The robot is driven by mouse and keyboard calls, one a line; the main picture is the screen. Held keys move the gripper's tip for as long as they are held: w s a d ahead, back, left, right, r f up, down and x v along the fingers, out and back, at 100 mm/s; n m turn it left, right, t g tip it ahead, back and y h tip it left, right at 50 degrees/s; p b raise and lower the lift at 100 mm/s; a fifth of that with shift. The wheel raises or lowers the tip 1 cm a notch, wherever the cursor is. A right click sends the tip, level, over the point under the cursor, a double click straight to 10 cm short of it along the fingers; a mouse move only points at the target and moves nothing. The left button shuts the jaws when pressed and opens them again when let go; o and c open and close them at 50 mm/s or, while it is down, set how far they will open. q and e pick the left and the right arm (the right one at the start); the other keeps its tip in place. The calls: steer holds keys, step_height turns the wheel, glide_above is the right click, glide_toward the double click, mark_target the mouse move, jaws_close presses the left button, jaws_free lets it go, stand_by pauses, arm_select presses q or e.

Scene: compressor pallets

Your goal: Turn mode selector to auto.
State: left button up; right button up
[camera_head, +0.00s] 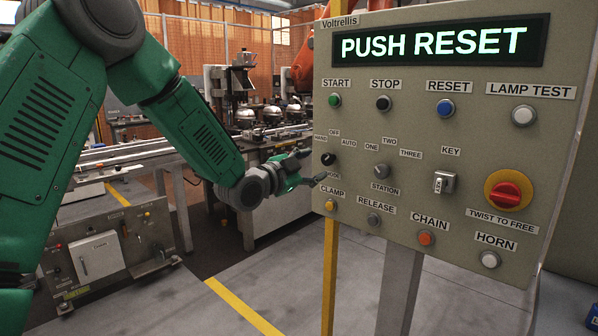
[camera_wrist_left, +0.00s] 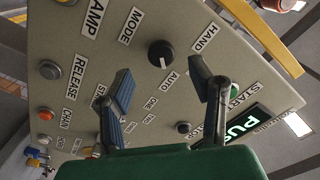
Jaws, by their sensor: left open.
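The mode selector (camera_head: 328,159) is a small black round knob at the left edge of the grey control panel (camera_head: 450,140), under the labels HAND, OFF and AUTO. In the left wrist view the same knob (camera_wrist_left: 160,53) shows between and beyond my fingertips, with MODE, HAND and AUTO labels around it. The left wrist view shows both fingers (camera_wrist_left: 158,82) empty, apparently short of the knob. My right gripper is out of view.
The lit display (camera_head: 435,41) reads PUSH RESET. A red twist-to-free button (camera_head: 507,195) sits far right. A yellow post (camera_head: 329,275) stands under the panel.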

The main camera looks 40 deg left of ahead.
arm_select(q)
steer(key=s, duration=0.5)
steer(key=shift+s+a+f, duration=0.15)
steer(key=shift+s+a, duration=0.2)
steer(key=s+d+f+n+g, duration=0.2)
steer(key=s+d+f+g, duration=0.1)
steer(key=f, duration=0.6)
steer(key=s+d+f+n+g, duration=0.1)
steer(key=s+d+f+g, duration=0.15)
steer(key=f, duration=0.65)
steer(key=s+d+f+n+g, duration=0.2)
steer(key=s+d+f+g, duration=0.15)
steer(key=f, duration=0.55)
steer(key=s+d+f+n+g, duration=0.1)
steer(key=s+d+f+g, duration=0.1)
steer(key=s+f, duration=0.4)
steer(key=s+d+f+n+g, duration=0.1)
steer(key=s+f, duration=0.4)
steer(key=s, duration=0.7)
steer(key=s+d+f+n+g+y, duration=0.1)
steer(key=s+d+f+g, duration=0.3)
steer(key=s, duration=0.6)
step_height(320, 180, down, 3)
steer(key=shift+r+n+g, duration=0.15)
steer(key=shift+n+g, duration=0.45)
steer(key=shift+g, duration=0.1)
